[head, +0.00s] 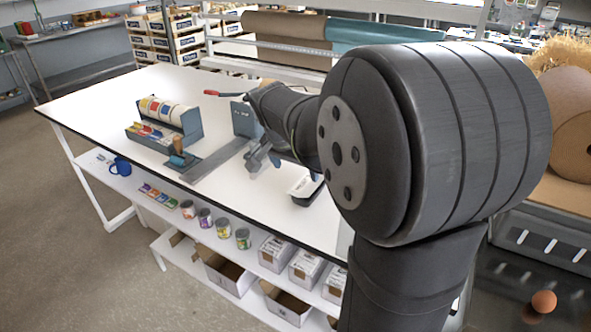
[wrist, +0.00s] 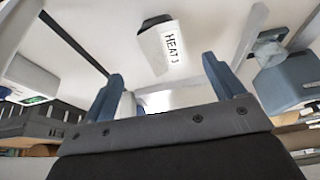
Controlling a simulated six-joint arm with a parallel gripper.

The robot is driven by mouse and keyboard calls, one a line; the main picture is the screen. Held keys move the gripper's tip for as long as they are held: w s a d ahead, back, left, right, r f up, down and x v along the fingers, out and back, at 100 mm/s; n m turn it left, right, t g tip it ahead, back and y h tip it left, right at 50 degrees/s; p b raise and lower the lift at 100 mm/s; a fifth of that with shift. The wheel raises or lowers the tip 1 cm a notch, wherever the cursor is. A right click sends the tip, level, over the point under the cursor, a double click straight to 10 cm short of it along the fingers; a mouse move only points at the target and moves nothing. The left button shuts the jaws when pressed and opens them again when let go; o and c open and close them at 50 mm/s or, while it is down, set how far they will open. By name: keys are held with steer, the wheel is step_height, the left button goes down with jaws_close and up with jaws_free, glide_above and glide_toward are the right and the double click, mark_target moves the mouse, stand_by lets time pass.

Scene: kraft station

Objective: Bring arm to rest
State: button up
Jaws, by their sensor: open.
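My arm reaches from the right foreground over the white workbench (head: 105,100) in the head view. Its large dark joint hides much of the bench's right part. My gripper (wrist: 162,88) shows in the wrist view with its two blue-grey fingers apart and nothing between them. In the head view the end of the arm is above the bench, partly hidden by my own links.
A tape dispenser with coloured rolls (head: 165,118) stands on the bench left of my arm. A long grey metal bar (head: 213,162) lies near it. Brown and teal paper rolls (head: 290,30) are behind.

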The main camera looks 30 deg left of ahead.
mark_target(303, 191)
steer(key=x, duration=1.2)
step_height(303, 191, up, 2)
steer(key=shift+r, duration=0.85)
